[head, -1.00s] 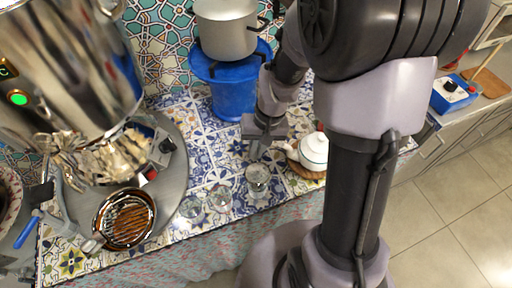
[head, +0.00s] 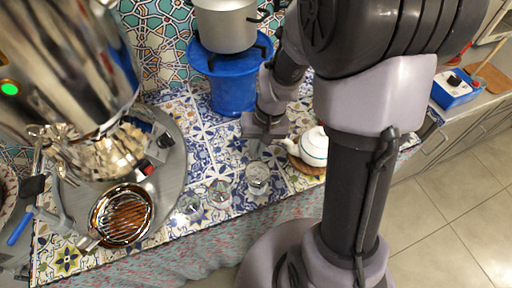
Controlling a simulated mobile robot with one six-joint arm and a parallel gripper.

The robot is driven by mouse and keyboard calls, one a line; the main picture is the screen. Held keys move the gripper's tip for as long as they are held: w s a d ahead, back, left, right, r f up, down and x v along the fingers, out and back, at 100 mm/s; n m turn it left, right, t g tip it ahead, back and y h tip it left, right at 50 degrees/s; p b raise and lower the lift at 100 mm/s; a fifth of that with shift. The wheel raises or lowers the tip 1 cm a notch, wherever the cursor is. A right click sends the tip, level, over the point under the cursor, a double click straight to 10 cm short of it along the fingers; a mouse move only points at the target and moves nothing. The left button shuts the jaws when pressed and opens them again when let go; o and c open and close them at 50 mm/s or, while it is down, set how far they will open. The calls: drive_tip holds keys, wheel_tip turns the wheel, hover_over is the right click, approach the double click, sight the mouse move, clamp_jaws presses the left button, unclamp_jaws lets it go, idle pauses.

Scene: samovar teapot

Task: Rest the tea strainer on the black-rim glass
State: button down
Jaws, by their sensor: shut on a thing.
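My gripper (head: 257,146) points down over the tiled counter, just behind the rightmost of three small clear glasses. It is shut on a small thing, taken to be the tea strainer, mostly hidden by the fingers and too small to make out. The rightmost glass (head: 257,181) stands upright, close in front of the gripper. The middle glass (head: 219,194) and the left glass (head: 188,205) stand to its left. I cannot tell by rim colour which one is the black-rim glass.
A white teapot (head: 314,146) sits on a round mat (head: 303,169) right of the gripper. A blue stand (head: 232,92) with a metal pot (head: 226,25) is behind. A large shiny samovar (head: 65,70) and a tray (head: 172,185) fill the left. The counter's front edge is close to the glasses.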

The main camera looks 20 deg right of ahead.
idle(0.3)
drive_tip(key=shift+f+b, duration=0.5)
drive_tip(key=shift+f, duration=0.2)
idle(0.4)
drive_tip(key=c, duration=1.5)
unclamp_jaws()
drive_tip(key=shift+o, duration=0.2)
drive_tip(key=shift+r, duration=0.15)
